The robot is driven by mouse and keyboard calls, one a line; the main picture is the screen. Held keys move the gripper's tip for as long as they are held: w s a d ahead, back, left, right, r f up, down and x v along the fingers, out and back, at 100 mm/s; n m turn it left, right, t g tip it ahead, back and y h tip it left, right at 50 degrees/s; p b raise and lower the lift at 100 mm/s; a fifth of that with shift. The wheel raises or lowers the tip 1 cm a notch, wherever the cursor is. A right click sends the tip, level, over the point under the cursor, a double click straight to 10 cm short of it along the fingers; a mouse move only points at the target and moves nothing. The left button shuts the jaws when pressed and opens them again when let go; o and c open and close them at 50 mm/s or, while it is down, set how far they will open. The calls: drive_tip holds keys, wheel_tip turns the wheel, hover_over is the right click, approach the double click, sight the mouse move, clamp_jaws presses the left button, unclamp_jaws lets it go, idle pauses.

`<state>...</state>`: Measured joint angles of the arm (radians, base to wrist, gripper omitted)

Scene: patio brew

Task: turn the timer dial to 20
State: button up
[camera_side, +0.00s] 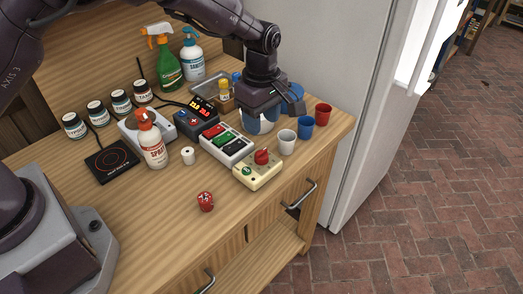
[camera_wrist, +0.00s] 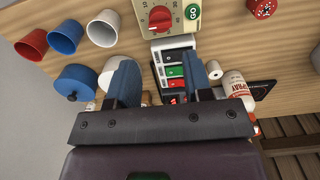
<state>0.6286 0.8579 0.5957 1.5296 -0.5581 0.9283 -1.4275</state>
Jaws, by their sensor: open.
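The timer is a cream box (camera_side: 258,172) with a red dial (camera_side: 262,157) and a green GO button, near the front edge of the counter. In the wrist view the red dial (camera_wrist: 161,17) sits inside a ring of marks at the top, beside the green GO button (camera_wrist: 192,12); which number it points at is too small to tell. My gripper (camera_wrist: 161,82) is open and empty. In the side view my gripper (camera_side: 279,104) is behind the timer, above the blue and white containers, apart from the dial.
White (camera_side: 287,142), blue (camera_side: 305,127) and red (camera_side: 323,114) cups stand right of the timer. A switch box (camera_side: 226,143) with red, green and black rockers sits left of it.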

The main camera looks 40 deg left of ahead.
sight(262, 151)
wheel_tip(262, 151, down, 10)
drive_tip(key=shift+r, duration=0.1)
drive_tip(key=shift+c, duration=0.2)
drive_tip(key=c, duration=0.6)
